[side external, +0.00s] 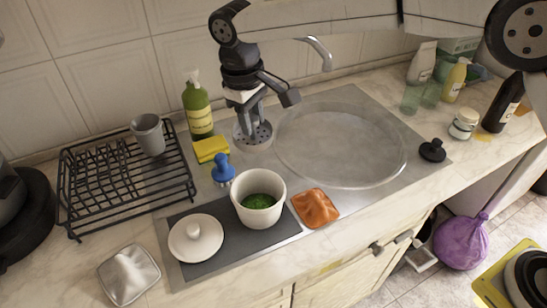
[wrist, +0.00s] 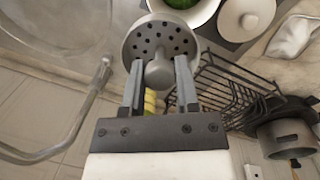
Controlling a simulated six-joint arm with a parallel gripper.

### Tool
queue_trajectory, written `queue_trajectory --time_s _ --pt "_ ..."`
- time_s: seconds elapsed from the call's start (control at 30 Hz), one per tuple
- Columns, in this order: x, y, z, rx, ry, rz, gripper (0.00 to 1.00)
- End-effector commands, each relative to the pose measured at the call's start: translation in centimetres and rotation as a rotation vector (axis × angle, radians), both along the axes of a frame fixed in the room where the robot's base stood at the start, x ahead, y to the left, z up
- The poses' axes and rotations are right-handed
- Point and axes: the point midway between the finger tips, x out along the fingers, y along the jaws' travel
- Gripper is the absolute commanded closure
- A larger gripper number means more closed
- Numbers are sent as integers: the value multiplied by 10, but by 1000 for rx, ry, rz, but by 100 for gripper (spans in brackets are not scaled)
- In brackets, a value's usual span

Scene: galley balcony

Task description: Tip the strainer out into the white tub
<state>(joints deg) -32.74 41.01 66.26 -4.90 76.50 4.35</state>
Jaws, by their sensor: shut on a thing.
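The strainer (side external: 252,134) is a round grey metal piece with holes and a central knob. My gripper (side external: 251,112) is shut on its knob and holds it at the left edge of the round sink, behind the white tub. In the wrist view the strainer (wrist: 141,50) shows its holed inner face, with the knob between the fingers (wrist: 159,75). No contents are clearly visible in it. The white tub (side external: 241,205) stands upright in front, with green matter inside. It also shows at the top of the wrist view (wrist: 203,17), apart from the strainer.
A blue-knobbed tool (side external: 223,170) and yellow sponge (side external: 211,149) stand left of the strainer, near a green bottle (side external: 198,108). A white lid (side external: 196,246) and orange cloth (side external: 315,207) flank the tub. The wire rack (side external: 95,190) is left; the sink (side external: 340,145) is clear.

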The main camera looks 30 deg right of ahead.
Motion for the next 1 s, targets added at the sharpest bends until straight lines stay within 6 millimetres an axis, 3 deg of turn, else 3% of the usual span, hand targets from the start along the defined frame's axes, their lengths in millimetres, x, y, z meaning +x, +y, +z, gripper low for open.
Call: queue_trajectory --time_s 0.33,1.0 --pt "5 -2 6 30 107 -1 100" --pt "5 -2 6 33 118 -1 100"
